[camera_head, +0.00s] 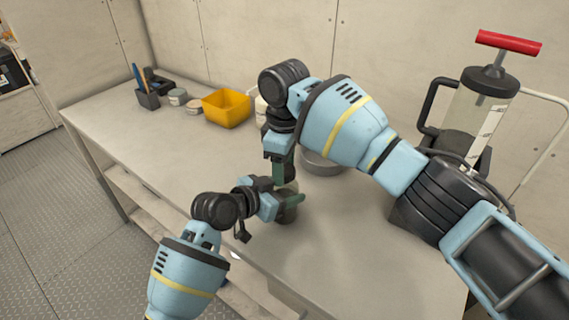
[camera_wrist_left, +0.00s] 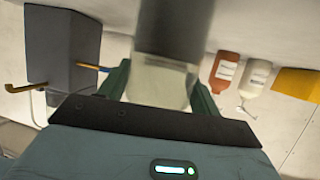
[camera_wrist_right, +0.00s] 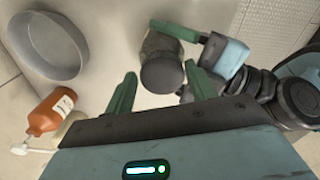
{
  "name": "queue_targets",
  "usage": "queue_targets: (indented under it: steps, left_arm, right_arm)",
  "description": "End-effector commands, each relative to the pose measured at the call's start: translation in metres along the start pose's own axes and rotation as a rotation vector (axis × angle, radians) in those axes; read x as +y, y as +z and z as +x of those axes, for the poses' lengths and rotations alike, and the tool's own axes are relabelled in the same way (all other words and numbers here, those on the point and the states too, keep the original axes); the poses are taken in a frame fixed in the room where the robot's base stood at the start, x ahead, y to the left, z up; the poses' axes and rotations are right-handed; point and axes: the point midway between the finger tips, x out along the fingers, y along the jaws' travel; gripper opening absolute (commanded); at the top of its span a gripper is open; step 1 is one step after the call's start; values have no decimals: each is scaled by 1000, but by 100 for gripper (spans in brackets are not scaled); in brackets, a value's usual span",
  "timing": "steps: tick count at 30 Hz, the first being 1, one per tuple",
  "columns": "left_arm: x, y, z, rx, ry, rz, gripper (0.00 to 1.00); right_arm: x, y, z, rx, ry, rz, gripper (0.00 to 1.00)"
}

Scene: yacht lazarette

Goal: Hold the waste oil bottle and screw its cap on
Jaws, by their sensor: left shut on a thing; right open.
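My right gripper (camera_head: 284,178) points down from above, open. In the right wrist view the bottle's dark round top (camera_wrist_right: 162,76) lies a little beyond and between the right fingers (camera_wrist_right: 160,82), with no clear contact. I cannot tell whether this round top is the cap or how it is seated.
A round metal pan (camera_head: 322,163) lies behind the bottle. An orange bottle (camera_wrist_right: 52,110) and a white bottle (camera_head: 261,108) stand near the wall. A yellow bin (camera_head: 227,108), small tins (camera_head: 178,97) and a pump canister (camera_head: 478,115) are also on the bench.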

Motion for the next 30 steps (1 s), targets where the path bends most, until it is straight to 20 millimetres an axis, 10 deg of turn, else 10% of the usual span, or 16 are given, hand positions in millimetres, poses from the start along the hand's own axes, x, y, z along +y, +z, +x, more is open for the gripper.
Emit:
queue_targets:
  steps: [30]
  left_arm:
    - [0,2,0,-4,-1,-2,0]
  right_arm:
    - [-2,-2,-49,1,-3,-55,64]
